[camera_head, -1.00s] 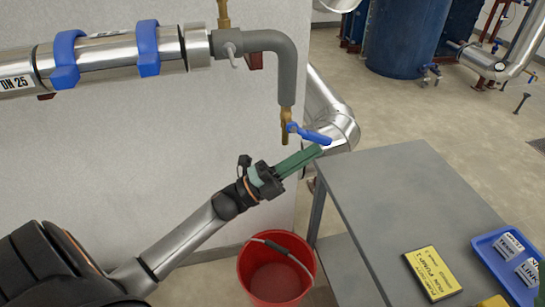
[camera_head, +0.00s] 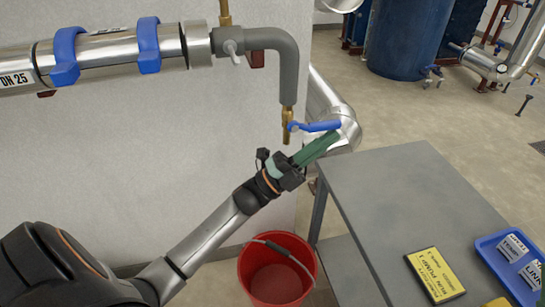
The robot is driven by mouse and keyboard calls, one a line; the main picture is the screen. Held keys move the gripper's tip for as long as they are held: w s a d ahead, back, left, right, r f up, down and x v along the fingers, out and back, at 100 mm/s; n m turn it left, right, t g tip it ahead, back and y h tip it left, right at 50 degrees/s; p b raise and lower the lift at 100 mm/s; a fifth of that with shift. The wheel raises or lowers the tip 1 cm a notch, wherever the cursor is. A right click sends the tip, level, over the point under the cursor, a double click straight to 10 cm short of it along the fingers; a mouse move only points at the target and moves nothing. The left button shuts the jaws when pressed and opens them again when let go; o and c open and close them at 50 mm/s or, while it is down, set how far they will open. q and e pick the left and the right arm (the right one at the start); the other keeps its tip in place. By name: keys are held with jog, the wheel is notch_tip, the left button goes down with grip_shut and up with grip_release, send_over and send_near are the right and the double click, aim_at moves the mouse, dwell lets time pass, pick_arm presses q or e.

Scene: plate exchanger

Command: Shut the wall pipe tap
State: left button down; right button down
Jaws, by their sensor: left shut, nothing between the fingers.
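The wall pipe tap (camera_head: 287,127) is a brass valve at the lower end of a grey elbow pipe, with its outlet pointing down. Its blue lever (camera_head: 318,126) points right, nearly level in the picture. My left gripper (camera_head: 334,138) has green fingers, shut with nothing between them. It reaches up from the lower left, with its tips just below the lever's free end. I cannot tell whether the tips touch the lever. My right gripper is not in view.
A red bucket (camera_head: 276,272) stands below the tap. A grey table (camera_head: 400,185) at the right carries a yellow sign (camera_head: 434,275) and a blue tray (camera_head: 485,243) with labels. A thick silver pipe (camera_head: 345,120) runs behind the lever.

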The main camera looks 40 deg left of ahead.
pick_arm(q)
jog(key=shift+f, duration=0.1)
dwell(0.4)
notch_tip(320, 180, down, 14)
jog(key=b, duration=0.4)
jog(key=shift+b, duration=0.3)
